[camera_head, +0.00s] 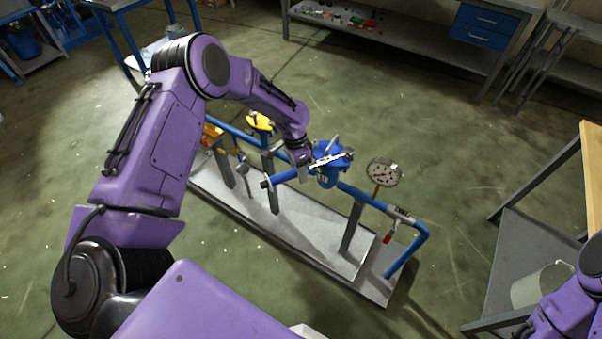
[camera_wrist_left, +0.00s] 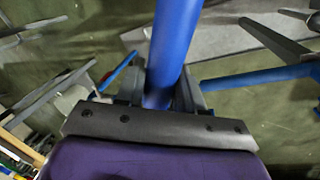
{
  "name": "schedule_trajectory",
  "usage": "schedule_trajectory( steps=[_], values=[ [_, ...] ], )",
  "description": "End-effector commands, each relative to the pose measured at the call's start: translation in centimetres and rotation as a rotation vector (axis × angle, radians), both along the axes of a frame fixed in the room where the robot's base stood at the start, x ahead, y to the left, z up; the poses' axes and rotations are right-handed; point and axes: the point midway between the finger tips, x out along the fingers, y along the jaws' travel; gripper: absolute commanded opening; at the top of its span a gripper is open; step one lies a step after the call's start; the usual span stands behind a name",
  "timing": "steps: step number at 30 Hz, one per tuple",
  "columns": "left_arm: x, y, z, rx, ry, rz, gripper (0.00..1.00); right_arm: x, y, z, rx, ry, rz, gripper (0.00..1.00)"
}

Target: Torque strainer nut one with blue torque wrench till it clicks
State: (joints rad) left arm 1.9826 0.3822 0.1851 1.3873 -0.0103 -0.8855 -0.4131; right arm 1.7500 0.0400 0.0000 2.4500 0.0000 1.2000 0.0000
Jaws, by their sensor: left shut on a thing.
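My left gripper (camera_head: 302,163) is at the blue pipe rig, beside the blue strainer body (camera_head: 334,168). In the left wrist view its jaws (camera_wrist_left: 160,97) are shut around a thick blue bar, which I take to be the blue torque wrench (camera_wrist_left: 175,40). In the head view a blue bar (camera_head: 288,175) with a dark end shows just below the gripper, perhaps the same wrench. A silver strip lies across the top of the strainer body. The strainer nuts are too small to tell apart, and the wrench's contact with a nut cannot be made out. My right gripper is out of view.
The blue pipe (camera_head: 354,190) runs over posts on a grey base plate (camera_head: 235,202). A round gauge (camera_head: 384,173), a red-handled valve (camera_head: 388,238) and a yellow part (camera_head: 259,121) are on the rig. A table with a white bucket (camera_head: 540,284) stands at right. Floor around is open.

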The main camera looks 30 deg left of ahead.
Motion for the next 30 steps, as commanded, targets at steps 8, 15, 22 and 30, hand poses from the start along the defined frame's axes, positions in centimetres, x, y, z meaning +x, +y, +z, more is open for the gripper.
schedule_trajectory(
  steps=[8, 15, 22, 30],
  values=[
    [0.2, 0.1, 0.1, -0.001, -0.003, -0.005, 0.00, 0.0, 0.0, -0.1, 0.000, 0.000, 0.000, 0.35],
    [0.9, 1.0, -0.1, 0.000, -0.004, -0.071, 0.00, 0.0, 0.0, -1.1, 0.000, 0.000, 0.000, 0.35],
    [1.6, 1.9, -0.1, 0.000, -0.005, -0.134, 0.00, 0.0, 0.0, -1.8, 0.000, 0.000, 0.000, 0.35],
    [1.7, 2.1, 0.1, -0.001, -0.004, -0.150, 0.00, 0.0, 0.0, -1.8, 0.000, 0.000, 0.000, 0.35]
  ],
)
